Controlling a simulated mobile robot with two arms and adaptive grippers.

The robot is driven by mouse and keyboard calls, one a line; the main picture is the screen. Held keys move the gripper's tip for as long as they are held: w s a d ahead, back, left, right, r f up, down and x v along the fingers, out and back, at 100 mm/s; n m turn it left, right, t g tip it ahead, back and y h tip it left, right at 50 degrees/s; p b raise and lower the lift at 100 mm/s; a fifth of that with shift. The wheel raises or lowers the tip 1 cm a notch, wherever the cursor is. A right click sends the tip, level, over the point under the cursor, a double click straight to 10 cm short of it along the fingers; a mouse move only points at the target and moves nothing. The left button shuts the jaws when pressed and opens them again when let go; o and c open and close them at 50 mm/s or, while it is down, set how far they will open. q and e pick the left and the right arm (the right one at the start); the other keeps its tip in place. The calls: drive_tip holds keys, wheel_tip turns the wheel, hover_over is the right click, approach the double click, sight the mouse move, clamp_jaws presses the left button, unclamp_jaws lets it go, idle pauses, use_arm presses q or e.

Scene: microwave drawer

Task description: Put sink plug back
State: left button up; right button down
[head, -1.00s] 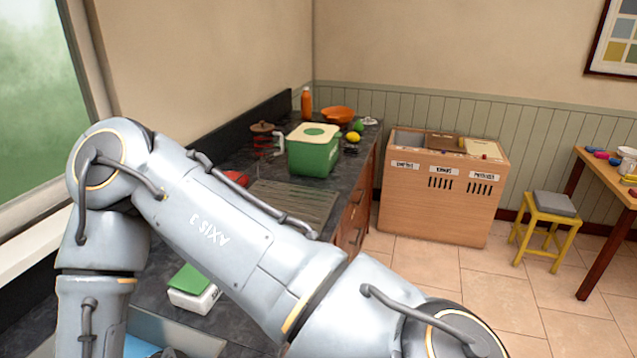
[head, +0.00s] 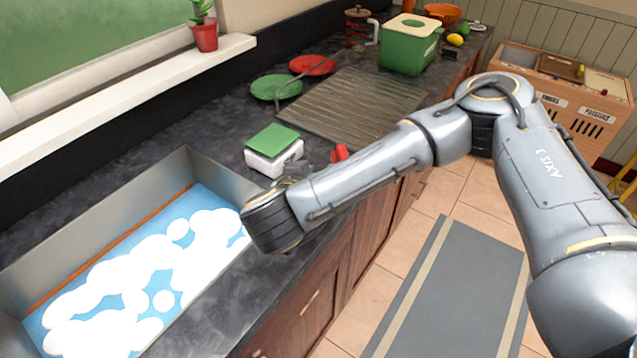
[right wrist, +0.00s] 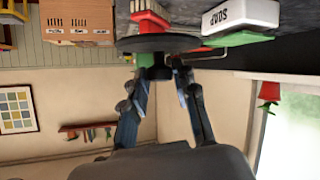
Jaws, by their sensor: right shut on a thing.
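In the right wrist view, which looks upside down, my right gripper (right wrist: 162,70) is shut on a black sink plug (right wrist: 158,43). The plug has a wide round disc, and its short stem sits between the fingertips. In the head view my right gripper (head: 292,174) is mostly hidden behind its own wrist, over the counter beside the sink's right end. The plug cannot be made out there. The steel sink (head: 215,172) holds blue water covered with white foam, which hides the drain. My left gripper is not in view.
A white soap box with a green sponge (head: 273,140) stands close behind my gripper; a red object (head: 340,153) is beside it. A ribbed drainer (head: 350,105), green plate (head: 277,87) and red plate (head: 312,65) lie further back. A potted plant (head: 204,32) stands on the sill.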

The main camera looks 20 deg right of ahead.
drive_tip(key=w+f, duration=0.2)
drive_tip(key=w+d+f+p, duration=0.1)
drive_tip(key=w+f, duration=0.2)
drive_tip(key=shift+d+p, duration=0.15)
drive_tip(key=shift+p, duration=0.15)
drive_tip(key=shift+w+d+f, duration=0.15)
drive_tip(key=shift+w+f, duration=0.35)
drive_tip(key=shift+f, duration=0.25)
wheel_tip(320, 180, down, 2)
drive_tip(key=shift+f+p, duration=0.25)
drive_tip(key=shift+p, duration=0.15)
drive_tip(key=shift+f, duration=0.3)
drive_tip(key=c, duration=1.5)
unclamp_jaws()
drive_tip(key=shift+f, duration=0.15)
drive_tip(key=o, duration=0.5)
drive_tip(key=shift+c, duration=0.2)
